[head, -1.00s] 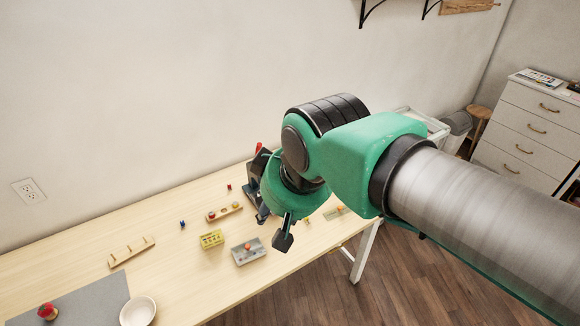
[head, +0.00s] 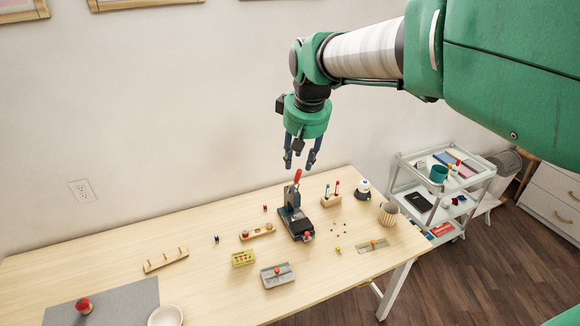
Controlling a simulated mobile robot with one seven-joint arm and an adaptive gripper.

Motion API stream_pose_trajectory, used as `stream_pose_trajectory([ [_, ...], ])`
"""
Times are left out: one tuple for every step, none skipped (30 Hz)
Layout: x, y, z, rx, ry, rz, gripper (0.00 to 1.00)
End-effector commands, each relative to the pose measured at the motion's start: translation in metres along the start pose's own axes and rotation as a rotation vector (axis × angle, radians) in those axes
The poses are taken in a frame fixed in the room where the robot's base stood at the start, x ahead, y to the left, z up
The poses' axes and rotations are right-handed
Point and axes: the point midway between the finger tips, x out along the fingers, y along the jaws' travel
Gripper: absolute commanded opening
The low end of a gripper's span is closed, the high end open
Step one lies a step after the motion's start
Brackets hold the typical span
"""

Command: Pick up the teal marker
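No marker can be made out for certain. A small wooden block (head: 331,201) on the table holds two slim upright sticks (head: 332,189), with red and dark green or teal colouring; they are too small to tell whether one is the teal marker. My gripper (head: 299,160) points down in the air above the back of the table, over the dark press with a red handle (head: 296,212).
A ribbed cup (head: 388,213) and a white round-topped thing (head: 363,189) stand right of the block. Trays and small pieces lie in front. A white cart (head: 440,205) with a teal cup (head: 438,174) stands right of the table. The table's left back is clear.

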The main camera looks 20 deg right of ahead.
Motion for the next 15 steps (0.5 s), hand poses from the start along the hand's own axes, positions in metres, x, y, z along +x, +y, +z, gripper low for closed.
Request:
stream_pose_trajectory([
  [0.006, 0.008, -0.011, -0.004, -0.011, 0.000, 0.35],
  [0.010, 0.012, -0.017, -0.006, -0.016, -0.001, 0.35],
  [0.014, 0.017, -0.025, -0.010, -0.022, 0.000, 0.35],
  [0.018, 0.021, -0.031, -0.013, -0.027, -0.001, 0.35],
  [0.022, 0.025, -0.037, -0.017, -0.032, -0.001, 0.35],
  [0.027, 0.031, -0.044, -0.021, -0.038, -0.002, 0.35],
  [0.031, 0.035, -0.050, -0.024, -0.042, -0.002, 0.35],
  [0.035, 0.039, -0.055, -0.027, -0.047, -0.002, 0.35],
  [0.041, 0.045, -0.062, -0.032, -0.053, -0.003, 0.35],
  [0.046, 0.050, -0.068, -0.034, -0.058, -0.003, 0.35],
  [0.050, 0.054, -0.072, -0.037, -0.063, -0.004, 0.35],
  [0.057, 0.060, -0.080, -0.042, -0.069, -0.005, 0.35],
  [0.062, 0.064, -0.084, -0.045, -0.074, -0.006, 0.35],
  [0.067, 0.069, -0.089, -0.048, -0.078, -0.006, 0.35],
  [0.074, 0.074, -0.095, -0.051, -0.085, -0.008, 0.35],
])
